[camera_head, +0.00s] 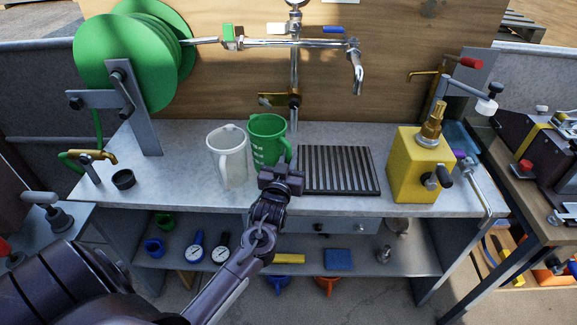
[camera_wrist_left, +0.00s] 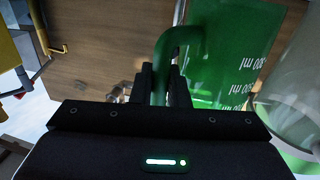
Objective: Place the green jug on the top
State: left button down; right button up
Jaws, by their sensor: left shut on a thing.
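The green jug (camera_head: 265,143) is upright over the grey worktop (camera_head: 335,205), behind and right of a clear jug (camera_head: 228,160). I cannot tell whether its base touches the top. My left gripper (camera_head: 284,170) is in front of it at its right side, shut on its handle. In the left wrist view the handle (camera_wrist_left: 178,36) runs down between the fingers (camera_wrist_left: 162,86), and the jug's body (camera_wrist_left: 238,50) with white volume marks is to the right. My right gripper is not in view.
A black slotted grate (camera_head: 338,170) lies right of the green jug, and a yellow valve block (camera_head: 416,165) stands beyond it. A green hose reel (camera_head: 125,62) stands at left. A chrome spout (camera_head: 357,75) hangs above the grate. A shelf (camera_head: 345,262) below holds gauges and small parts.

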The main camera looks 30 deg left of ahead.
pick_arm(q)
jog(key=shift+f, duration=1.1)
jog(key=shift+f, duration=0.1)
jog(key=c, duration=1.4)
grip_release()
jog(key=shift+f, duration=0.1)
jog(key=b+v, duration=0.1)
jog(key=v, duration=1.1)
jog(key=shift+r, duration=0.25)
